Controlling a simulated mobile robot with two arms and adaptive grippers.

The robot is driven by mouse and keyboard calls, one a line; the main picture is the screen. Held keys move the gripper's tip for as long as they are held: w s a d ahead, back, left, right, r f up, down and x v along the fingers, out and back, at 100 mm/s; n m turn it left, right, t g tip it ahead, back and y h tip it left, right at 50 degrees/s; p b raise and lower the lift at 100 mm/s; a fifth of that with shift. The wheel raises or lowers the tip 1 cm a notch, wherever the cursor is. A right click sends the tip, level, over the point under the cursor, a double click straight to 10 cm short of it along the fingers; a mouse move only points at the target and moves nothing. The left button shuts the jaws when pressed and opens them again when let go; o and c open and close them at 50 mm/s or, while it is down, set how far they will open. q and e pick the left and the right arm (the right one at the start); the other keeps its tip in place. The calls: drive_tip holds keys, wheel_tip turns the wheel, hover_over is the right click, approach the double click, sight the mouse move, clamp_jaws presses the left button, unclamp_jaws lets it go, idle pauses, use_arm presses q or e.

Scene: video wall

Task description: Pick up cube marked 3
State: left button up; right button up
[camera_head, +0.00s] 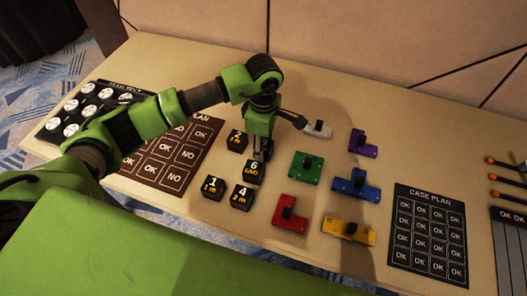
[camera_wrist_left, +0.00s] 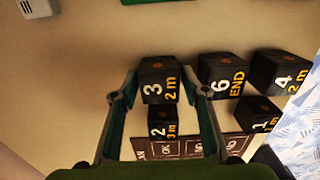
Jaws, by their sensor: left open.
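The black cube marked 3 (camera_wrist_left: 152,92) shows in the left wrist view, with "2 m" in yellow beside the white digit. My left gripper (camera_wrist_left: 160,98) is open, with one finger on either side of this cube in that view; I cannot tell whether they touch it. In the head view my left gripper (camera_head: 261,153) points down over the table among the cubes and hides cube 3. Cube 6 (camera_head: 253,172) stands close to it, and cube 2 (camera_head: 237,141) is to its left. My right gripper is not in view.
Cube 1 (camera_head: 213,188) and cube 4 (camera_head: 241,198) stand nearer the front. Coloured pieces, including a green one (camera_head: 299,172) and a red one (camera_head: 283,219), lie to the right. A brown plan board (camera_head: 163,178) is at left, and a black case plan (camera_head: 430,236) at right.

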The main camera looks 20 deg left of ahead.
use_arm(q)
drive_tip(key=shift+f, duration=0.2)
drive_tip(key=shift+c, duration=0.4)
drive_tip(key=c, duration=0.8)
drive_tip(key=shift+c, duration=0.2)
